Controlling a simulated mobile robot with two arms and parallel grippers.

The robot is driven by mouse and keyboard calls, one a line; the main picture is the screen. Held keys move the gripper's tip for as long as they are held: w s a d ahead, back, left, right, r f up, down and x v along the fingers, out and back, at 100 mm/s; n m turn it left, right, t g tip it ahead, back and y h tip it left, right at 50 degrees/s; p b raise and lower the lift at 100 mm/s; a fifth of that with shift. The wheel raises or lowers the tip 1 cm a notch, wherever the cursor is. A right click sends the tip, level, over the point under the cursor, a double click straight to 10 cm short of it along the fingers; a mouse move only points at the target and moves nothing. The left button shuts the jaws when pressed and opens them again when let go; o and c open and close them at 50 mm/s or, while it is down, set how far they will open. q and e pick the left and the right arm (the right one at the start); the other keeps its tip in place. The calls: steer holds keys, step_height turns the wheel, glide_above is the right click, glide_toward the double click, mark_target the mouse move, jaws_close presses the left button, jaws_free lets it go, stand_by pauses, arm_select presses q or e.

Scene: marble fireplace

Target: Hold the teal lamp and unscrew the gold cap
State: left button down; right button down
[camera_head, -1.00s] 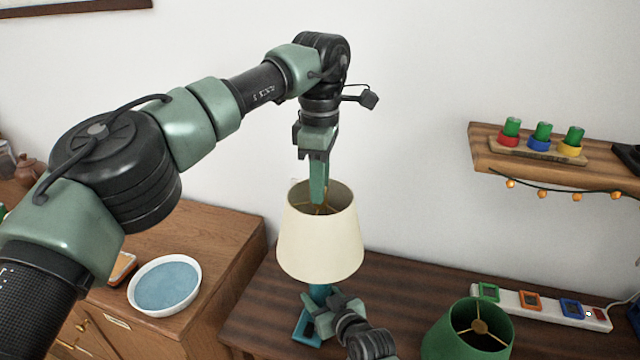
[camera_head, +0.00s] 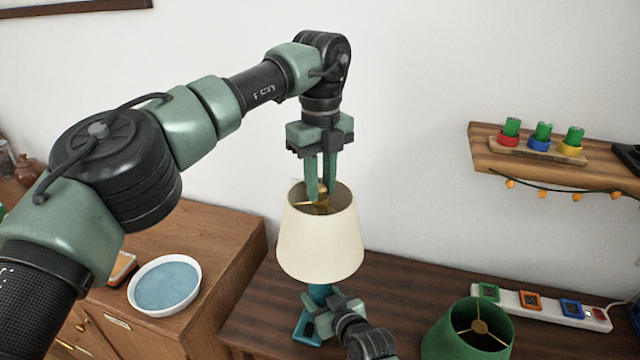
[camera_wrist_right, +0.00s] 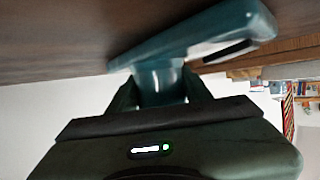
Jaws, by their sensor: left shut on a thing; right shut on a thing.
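The teal lamp (camera_head: 307,327) stands upright on the dark wooden table with a cream shade (camera_head: 320,245) on it. My right gripper (camera_head: 325,303) is shut on the lamp's teal stem below the shade. The right wrist view also shows the lamp's stem and base (camera_wrist_right: 160,82) between its fingers. My left gripper (camera_head: 321,196) points down into the shade's open top, its two fingers shut on the gold cap (camera_head: 321,206) at the centre. The fingertips partly hide the cap.
A green shade (camera_head: 455,338) with gold spokes stands on the table at right. A white power strip (camera_head: 535,301) lies behind it. A white bowl (camera_head: 195,287) sits on the left cabinet. A wooden wall shelf (camera_head: 490,157) is at upper right.

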mark_target(320, 185)
arm_select(q)
steer(key=n, duration=0.4)
steer(key=shift+n, duration=0.3)
steer(key=n, duration=0.3)
steer(key=shift+w+a, duration=0.1)
steer(key=shift+r, duration=0.2)
steer(key=shift+r, duration=0.95)
steer(key=shift+r, duration=2)
arm_select(e)
steer(key=c, duration=0.6)
jaws_free()
